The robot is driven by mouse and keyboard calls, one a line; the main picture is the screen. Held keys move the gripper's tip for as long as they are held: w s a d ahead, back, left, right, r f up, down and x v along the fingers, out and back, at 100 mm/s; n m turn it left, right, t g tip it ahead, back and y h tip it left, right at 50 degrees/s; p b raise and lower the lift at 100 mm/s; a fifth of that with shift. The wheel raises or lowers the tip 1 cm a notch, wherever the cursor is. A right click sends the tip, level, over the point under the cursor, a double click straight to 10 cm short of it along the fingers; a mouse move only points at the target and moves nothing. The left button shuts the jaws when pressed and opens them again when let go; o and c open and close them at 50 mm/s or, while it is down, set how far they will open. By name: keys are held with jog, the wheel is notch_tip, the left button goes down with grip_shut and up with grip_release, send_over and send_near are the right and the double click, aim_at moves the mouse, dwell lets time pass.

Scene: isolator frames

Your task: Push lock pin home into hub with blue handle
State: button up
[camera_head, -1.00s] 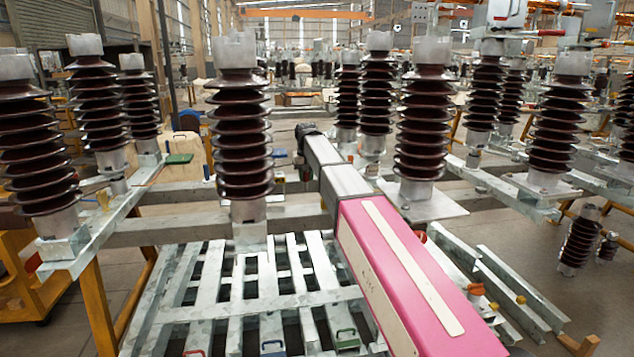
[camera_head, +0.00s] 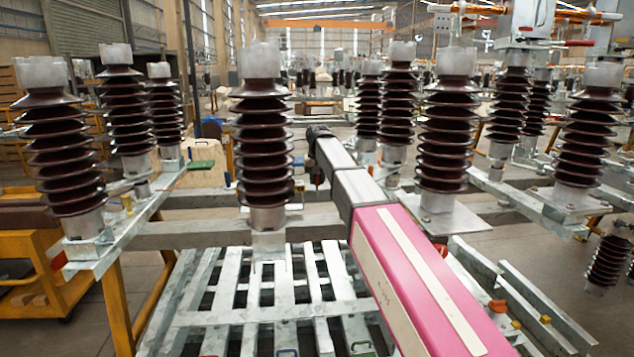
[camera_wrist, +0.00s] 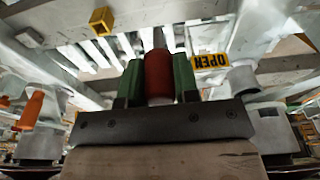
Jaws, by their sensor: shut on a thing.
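In the wrist view, my gripper (camera_wrist: 157,60) has a green finger on each side of a red cylindrical handle (camera_wrist: 159,78) and is shut on it. The handle is upright in the picture, and what lies beyond its far end is hidden. In the head view, my arm reaches away to a dark wrist end beside the central insulator column; the fingers are too small to tell there. A small blue handle (camera_head: 286,352) shows at the bottom edge. I cannot make out the lock pin or hub.
Ribbed brown insulator columns (camera_head: 262,140) stand on a galvanised frame (camera_head: 200,235) on both sides of my arm. A green handle (camera_head: 201,165) sits on the left beam. An orange cart (camera_head: 40,275) stands at left. A yellow block (camera_wrist: 101,20) shows in the wrist view.

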jog(key=shift+r, duration=2.6)
jog(key=shift+s, duration=0.15)
